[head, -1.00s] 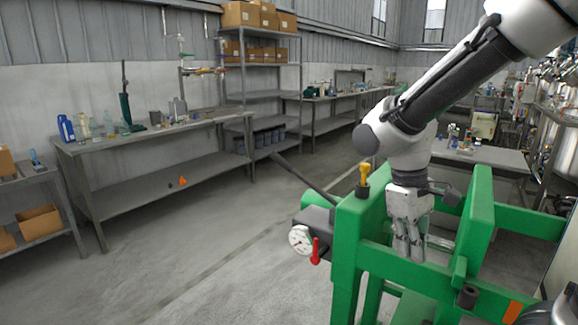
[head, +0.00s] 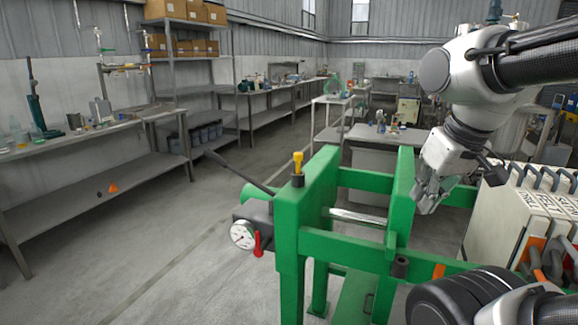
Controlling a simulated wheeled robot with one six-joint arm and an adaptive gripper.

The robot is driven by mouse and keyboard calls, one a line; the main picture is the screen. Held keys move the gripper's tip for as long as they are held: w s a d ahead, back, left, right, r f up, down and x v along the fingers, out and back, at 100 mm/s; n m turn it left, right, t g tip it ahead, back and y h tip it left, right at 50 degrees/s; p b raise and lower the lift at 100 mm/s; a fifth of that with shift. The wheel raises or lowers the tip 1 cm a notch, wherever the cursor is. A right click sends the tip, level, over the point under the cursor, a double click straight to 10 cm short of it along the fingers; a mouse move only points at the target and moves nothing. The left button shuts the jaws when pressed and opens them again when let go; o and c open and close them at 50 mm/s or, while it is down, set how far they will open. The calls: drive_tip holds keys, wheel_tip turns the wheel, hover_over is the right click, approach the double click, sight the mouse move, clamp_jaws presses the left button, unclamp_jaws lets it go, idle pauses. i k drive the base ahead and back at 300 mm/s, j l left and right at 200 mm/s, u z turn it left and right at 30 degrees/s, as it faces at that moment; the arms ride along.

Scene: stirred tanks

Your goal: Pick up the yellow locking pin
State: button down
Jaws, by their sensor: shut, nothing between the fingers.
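The yellow locking pin (head: 298,163) stands upright in a dark collar on top of the left post of the green frame (head: 308,203). Its yellow head and upper part show; its lower end is hidden in the collar. My gripper (head: 428,203) points down beside the frame's second green plate, well to the right of the pin and apart from it. Its fingers are together and nothing shows between them.
A pressure gauge (head: 242,234), a red handle (head: 257,245) and a long dark lever (head: 240,174) are on the frame's left side. Labelled white plates (head: 520,215) stand at the right. Workbenches line the left wall. The floor left of the frame is clear.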

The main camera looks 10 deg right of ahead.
sight(298, 157)
drive_tip(key=z, duration=1.7)
drive_tip(key=u, duration=1.7)
drive_tip(key=i+j, duration=0.15)
drive_tip(key=j, duration=0.2)
drive_tip(key=i+j, duration=0.15)
drive_tip(key=j, duration=0.25)
drive_tip(key=i+j, duration=0.15)
drive_tip(key=j, duration=0.2)
drive_tip(key=z, duration=0.05)
